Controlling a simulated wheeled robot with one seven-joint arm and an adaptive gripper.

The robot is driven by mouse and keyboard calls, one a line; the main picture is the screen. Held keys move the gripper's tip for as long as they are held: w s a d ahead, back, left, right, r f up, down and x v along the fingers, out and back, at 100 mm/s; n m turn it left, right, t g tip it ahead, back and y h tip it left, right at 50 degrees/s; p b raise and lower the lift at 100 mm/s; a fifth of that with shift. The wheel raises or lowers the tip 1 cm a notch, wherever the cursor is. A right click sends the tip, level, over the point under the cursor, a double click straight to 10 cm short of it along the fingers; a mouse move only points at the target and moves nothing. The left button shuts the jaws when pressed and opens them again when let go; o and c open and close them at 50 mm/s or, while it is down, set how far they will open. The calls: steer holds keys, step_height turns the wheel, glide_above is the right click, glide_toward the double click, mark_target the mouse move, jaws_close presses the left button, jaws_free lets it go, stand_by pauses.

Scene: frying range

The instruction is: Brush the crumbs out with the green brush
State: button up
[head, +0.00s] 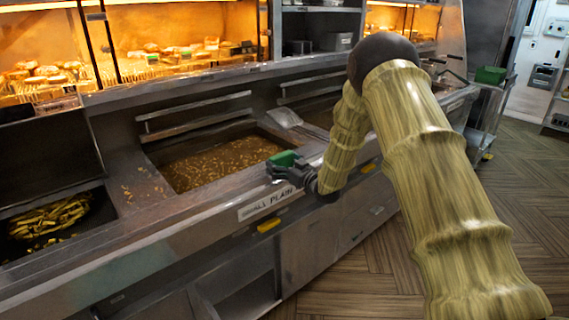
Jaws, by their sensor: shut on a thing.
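My gripper (282,172) is at the front edge of the fryer, just above the "SMALL PLAIN" label. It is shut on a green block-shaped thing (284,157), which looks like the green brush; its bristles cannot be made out. Crumbs (215,163) lie scattered over the brown surface of the open fryer vat (158,152), left of and behind my gripper. A few more crumbs (155,188) show on the metal ledge left of the vat. The vat's right front corner is near the gripper and partly hidden by it.
A dark basin with yellow chips (50,218) is at the left. A lit warming cabinet with food (165,55) runs along the back. A metal scoop-like piece (285,117) rests behind the gripper. Another green object (490,75) is on a cart at the right. Open floor (525,175) lies at right.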

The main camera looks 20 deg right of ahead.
mark_target(293, 161)
steer(key=shift+s+a+f+b, duration=0.2)
steer(key=shift+s+a, duration=0.75)
steer(key=shift+a, duration=1.55)
steer(key=shift+s+a+r+b, duration=0.25)
steer(key=shift+s+a, duration=0.65)
steer(key=shift+a, duration=1.65)
steer(key=shift+s+a+f+b, duration=0.25)
steer(key=shift+s+a, duration=0.7)
steer(key=shift+a, duration=1.55)
steer(key=shift+w+d+r+b, duration=0.1)
steer(key=shift+w+d+b, duration=0.2)
steer(key=shift+w+d, duration=1.9)
steer(key=shift+w+d+b, duration=0.15)
steer(key=shift+d+b, duration=0.1)
steer(key=shift+d, duration=3.95)
steer(key=shift+w+d+r+b, duration=0.1)
steer(key=shift+w+d+b, duration=0.2)
steer(key=shift+w+d, duration=1.9)
steer(key=shift+s+d, duration=1)
steer(key=shift+s, duration=0.05)
